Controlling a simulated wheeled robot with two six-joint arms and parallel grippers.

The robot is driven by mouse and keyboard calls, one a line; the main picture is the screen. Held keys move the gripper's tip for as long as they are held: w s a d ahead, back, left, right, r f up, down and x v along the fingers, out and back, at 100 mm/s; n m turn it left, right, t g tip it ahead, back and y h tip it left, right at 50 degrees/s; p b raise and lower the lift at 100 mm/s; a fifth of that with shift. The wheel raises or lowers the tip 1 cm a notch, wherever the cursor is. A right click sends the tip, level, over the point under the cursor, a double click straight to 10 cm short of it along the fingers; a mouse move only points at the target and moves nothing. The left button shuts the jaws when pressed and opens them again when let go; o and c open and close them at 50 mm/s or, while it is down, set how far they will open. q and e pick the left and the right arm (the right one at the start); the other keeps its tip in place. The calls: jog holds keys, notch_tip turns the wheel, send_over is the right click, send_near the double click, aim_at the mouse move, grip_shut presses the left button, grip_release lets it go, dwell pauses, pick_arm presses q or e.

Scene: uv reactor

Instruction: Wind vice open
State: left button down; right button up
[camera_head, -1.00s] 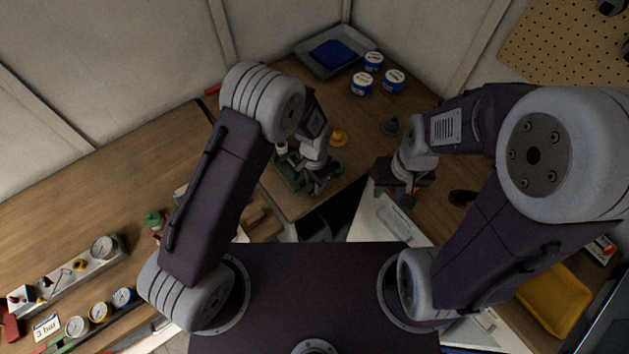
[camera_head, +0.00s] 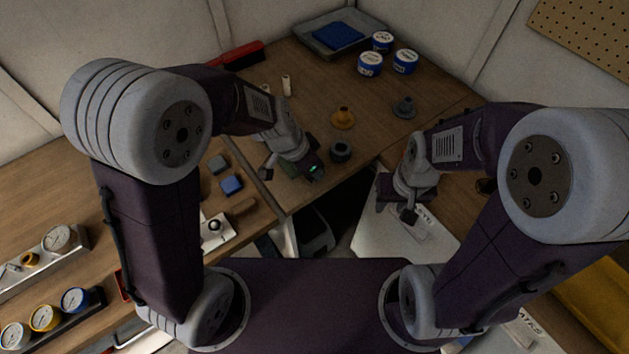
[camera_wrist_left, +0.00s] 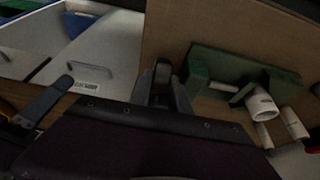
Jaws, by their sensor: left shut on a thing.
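The green vice (camera_wrist_left: 234,68) lies on the brown table in the left wrist view, with white tubes (camera_wrist_left: 262,104) at its right end. In the head view only a little green of the vice (camera_head: 289,170) shows beside my left gripper, which hides most of it. My left gripper (camera_wrist_left: 166,78) is shut on a dark part at the vice's left end, which looks like its handle. My left gripper (camera_head: 300,172) points down at the table corner in the head view. My right gripper (camera_head: 397,211) hangs over a white panel, apart from the vice; its finger gap is unclear.
A black ring (camera_head: 340,152), a yellow flanged part (camera_head: 343,119) and a grey one (camera_head: 404,107) stand near the left gripper. Blue-and-white tins (camera_head: 370,64) and a grey tray (camera_head: 307,41) are at the back. A dark gap lies in front of the table corner.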

pick_arm(q)
jog(key=h+b, duration=0.1)
jog(key=b, duration=0.3)
jog(key=shift+a+f+t, duration=0.15)
jog(key=shift+f+t, duration=0.2)
jog(key=shift+t, duration=0.05)
jog(key=shift+s+r+b, duration=0.1)
jog(key=shift+r+b, duration=0.15)
jog(key=shift+b, duration=0.3)
pick_arm(e)
notch_tip(320, 180, down, 7)
jog(key=shift+r, duration=0.1)
pick_arm(q)
jog(key=c, duration=1.5)
grip_release()
